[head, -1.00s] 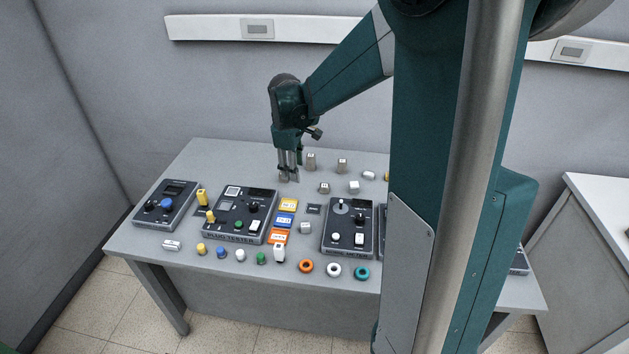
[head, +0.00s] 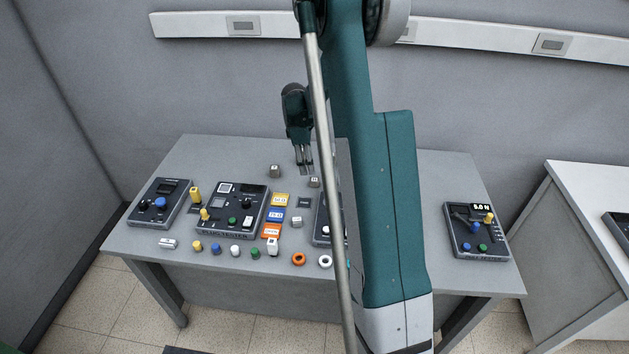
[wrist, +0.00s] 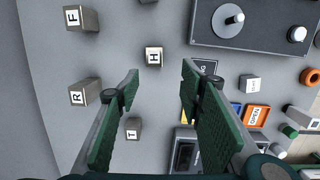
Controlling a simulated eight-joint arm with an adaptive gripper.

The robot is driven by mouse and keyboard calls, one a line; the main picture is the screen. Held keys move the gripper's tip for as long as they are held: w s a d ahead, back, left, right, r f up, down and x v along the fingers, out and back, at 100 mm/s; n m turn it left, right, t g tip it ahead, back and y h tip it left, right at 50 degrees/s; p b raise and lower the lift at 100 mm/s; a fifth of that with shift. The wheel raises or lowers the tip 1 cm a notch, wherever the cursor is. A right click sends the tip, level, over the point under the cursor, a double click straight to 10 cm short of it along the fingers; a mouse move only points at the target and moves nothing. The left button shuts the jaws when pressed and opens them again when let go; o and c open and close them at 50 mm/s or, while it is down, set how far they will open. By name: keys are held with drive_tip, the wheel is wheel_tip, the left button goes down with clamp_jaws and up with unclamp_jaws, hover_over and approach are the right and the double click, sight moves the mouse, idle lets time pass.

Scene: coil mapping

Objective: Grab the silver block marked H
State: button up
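The silver block marked H (wrist: 153,57) stands in the wrist view just beyond the fingertips, between their lines, with its letter facing the camera. In the head view a small silver block (head: 314,183) just below the fingertips appears to be the same one, though its letter is too small to read. My gripper (wrist: 160,77) is open and empty, above the table; it also shows in the head view (head: 307,173). Other silver blocks are marked R (wrist: 83,92), F (wrist: 80,18) and T (wrist: 133,128); T is beside the left finger.
A dark meter box (wrist: 245,22) lies to the right of H in the wrist view. A white cube (wrist: 250,83) and the orange card (wrist: 256,116) lie further right. The plug tester (head: 231,211) stands left on the grey table (head: 215,150). My arm hides the table's middle right.

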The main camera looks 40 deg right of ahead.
sight(314, 179)
drive_tip(key=shift+w+d+f, duration=0.1)
drive_tip(key=shift+d+f, duration=0.75)
drive_tip(key=shift+f, duration=0.05)
drive_tip(key=shift+d+f, duration=0.15)
drive_tip(key=shift+f, duration=1.15)
drive_tip(key=shift+s+d+f, duration=0.15)
drive_tip(key=shift+d+f, duration=0.05)
drive_tip(key=shift+f, duration=1.1)
drive_tip(key=shift+s+d+f, duration=0.15)
drive_tip(key=shift+f, duration=1.1)
drive_tip(key=c, duration=1)
